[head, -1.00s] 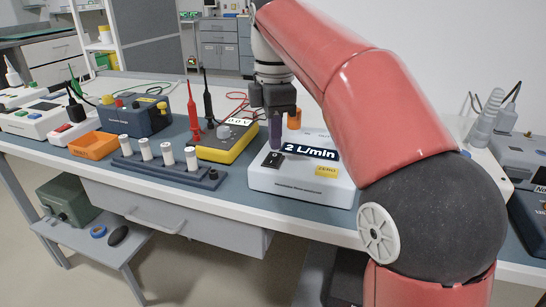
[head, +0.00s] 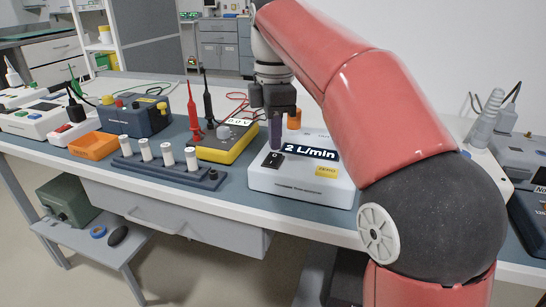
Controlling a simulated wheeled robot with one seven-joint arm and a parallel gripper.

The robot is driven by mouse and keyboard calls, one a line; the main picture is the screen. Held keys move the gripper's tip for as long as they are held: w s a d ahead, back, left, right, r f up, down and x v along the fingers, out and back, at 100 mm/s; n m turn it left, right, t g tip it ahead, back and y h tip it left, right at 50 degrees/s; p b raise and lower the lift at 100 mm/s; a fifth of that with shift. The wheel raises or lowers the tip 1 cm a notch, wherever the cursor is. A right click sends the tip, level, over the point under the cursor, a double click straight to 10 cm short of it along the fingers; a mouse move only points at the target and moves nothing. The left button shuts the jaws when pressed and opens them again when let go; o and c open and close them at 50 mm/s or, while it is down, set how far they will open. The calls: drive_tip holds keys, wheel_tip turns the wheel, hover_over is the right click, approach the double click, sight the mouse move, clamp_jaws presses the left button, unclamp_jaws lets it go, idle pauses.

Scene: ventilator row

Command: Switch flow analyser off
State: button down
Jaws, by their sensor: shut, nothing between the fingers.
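The flow analyser (head: 302,184) is a white box on the bench with a lit display (head: 309,151) reading "2 L/min". A black rocker switch (head: 272,160) is at the left of its top, and a yellow ZERO button (head: 327,171) is at the right. My gripper (head: 275,146) points down with its fingers shut and empty. The fingertips are at or just above the back edge of the rocker switch. I cannot tell whether they touch it. Part of the analyser's right side is hidden by my arm.
A yellow meter (head: 227,142) with red and black probes stands left of the analyser. A blue rack (head: 165,172) with several white cylinders is in front of it. An orange tray (head: 94,145) and a blue box (head: 136,117) are further left. Grey equipment (head: 515,157) stands at the right.

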sight(275, 155)
drive_tip(key=shift+f+b, duration=0.65)
drive_tip(key=shift+f, duration=0.35)
idle(0.8)
wheel_tip(275, 155, up, 5)
drive_tip(key=p, duration=0.5)
drive_tip(key=shift+r, duration=1.05)
drive_tip(key=shift+s, duration=0.1)
